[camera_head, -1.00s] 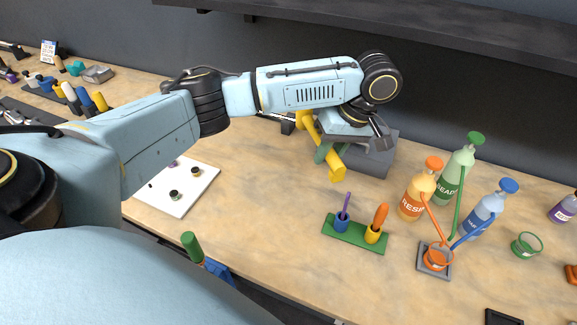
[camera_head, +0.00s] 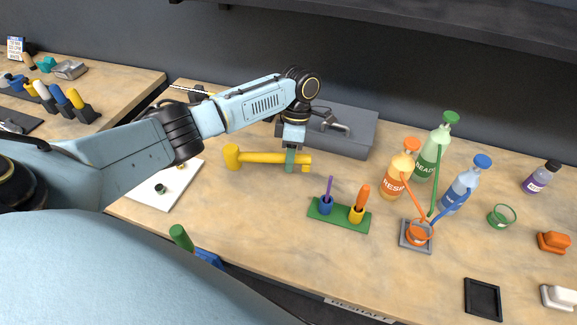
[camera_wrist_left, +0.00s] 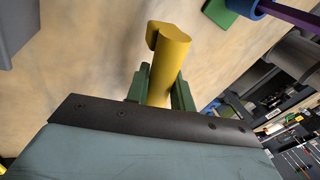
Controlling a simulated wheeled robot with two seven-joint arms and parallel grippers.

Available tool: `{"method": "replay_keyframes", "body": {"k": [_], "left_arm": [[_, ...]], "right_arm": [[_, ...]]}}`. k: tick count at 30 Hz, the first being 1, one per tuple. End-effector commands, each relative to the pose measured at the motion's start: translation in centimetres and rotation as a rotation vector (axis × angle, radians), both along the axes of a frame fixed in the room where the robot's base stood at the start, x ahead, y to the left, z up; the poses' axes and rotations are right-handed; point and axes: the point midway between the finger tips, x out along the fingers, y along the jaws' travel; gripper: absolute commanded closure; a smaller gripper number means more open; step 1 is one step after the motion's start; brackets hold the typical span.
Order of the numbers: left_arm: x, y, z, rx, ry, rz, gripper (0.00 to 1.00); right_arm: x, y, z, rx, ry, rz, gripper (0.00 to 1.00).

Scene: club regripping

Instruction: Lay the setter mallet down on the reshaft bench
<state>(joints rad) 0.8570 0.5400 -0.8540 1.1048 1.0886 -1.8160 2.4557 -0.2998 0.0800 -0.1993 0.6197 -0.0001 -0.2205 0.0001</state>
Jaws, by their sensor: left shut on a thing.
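The yellow setter mallet (camera_head: 262,157) lies roughly level across the head view, over the reshaft bench (camera_head: 262,205), its thick end to the left. My left gripper (camera_head: 290,166) points down and is shut around the mallet near its right end. In the left wrist view the mallet (camera_wrist_left: 166,62) sticks out from between the green fingers (camera_wrist_left: 159,92). I cannot tell whether the mallet touches the bench top or hangs just above it. My right gripper is not in view.
A grey toolbox (camera_head: 350,132) stands close behind the gripper. A green holder (camera_head: 338,216) with two upright tools stands in front to the right. Resin (camera_head: 394,180) and other bottles stand further right. A white board (camera_head: 165,190) lies to the left. Bare bench lies in front of the mallet.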

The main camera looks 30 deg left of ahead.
Motion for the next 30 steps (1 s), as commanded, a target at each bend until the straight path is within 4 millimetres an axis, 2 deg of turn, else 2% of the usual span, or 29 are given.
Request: {"method": "replay_keyframes", "body": {"k": [7, 18, 19, 20, 30], "left_arm": [[0.0, -0.1, -3.3, 0.001, 0.001, -0.002, 1.00], [0.0, 0.0, -3.6, 0.000, 0.001, -0.002, 1.00], [0.0, 0.0, -3.6, 0.000, 0.000, -0.003, 0.72], [0.0, 0.0, -3.6, 0.000, 0.000, -0.003, 0.69], [0.0, 0.0, -3.6, 0.001, -0.001, -0.002, 0.67]], "right_arm": [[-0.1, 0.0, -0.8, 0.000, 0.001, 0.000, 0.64], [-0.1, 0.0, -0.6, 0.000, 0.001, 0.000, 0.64], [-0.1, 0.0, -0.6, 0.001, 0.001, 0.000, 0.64], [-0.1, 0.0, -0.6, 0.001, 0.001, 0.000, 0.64], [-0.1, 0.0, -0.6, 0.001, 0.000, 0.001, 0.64]]}}
